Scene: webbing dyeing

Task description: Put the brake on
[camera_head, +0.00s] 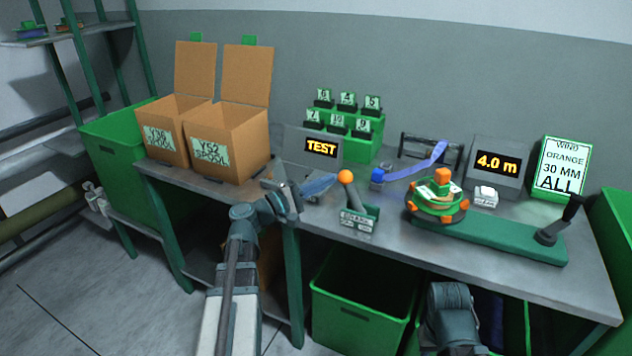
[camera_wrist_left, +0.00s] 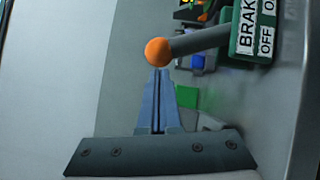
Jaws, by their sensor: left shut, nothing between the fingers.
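The brake is a small green box (camera_head: 358,216) with a white label, near the table's front edge. Its grey lever ends in an orange ball (camera_head: 345,176) and leans up and left in the head view. In the left wrist view, the orange ball (camera_wrist_left: 158,52) is just beyond my fingertips, and the label (camera_wrist_left: 248,28) reads BRAKE and OFF, the other word cut off. My left gripper (camera_head: 333,178) is shut and empty, its tips close beside the ball; it also shows in the left wrist view (camera_wrist_left: 158,74). Contact cannot be told. My right gripper is out of view.
A winder with an orange-knobbed reel (camera_head: 437,207) and black-handled crank (camera_head: 552,234) stands right of the brake. A TEST display (camera_head: 320,148) and cardboard spool boxes (camera_head: 228,140) stand behind left. A green bin (camera_head: 362,310) sits below the front edge.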

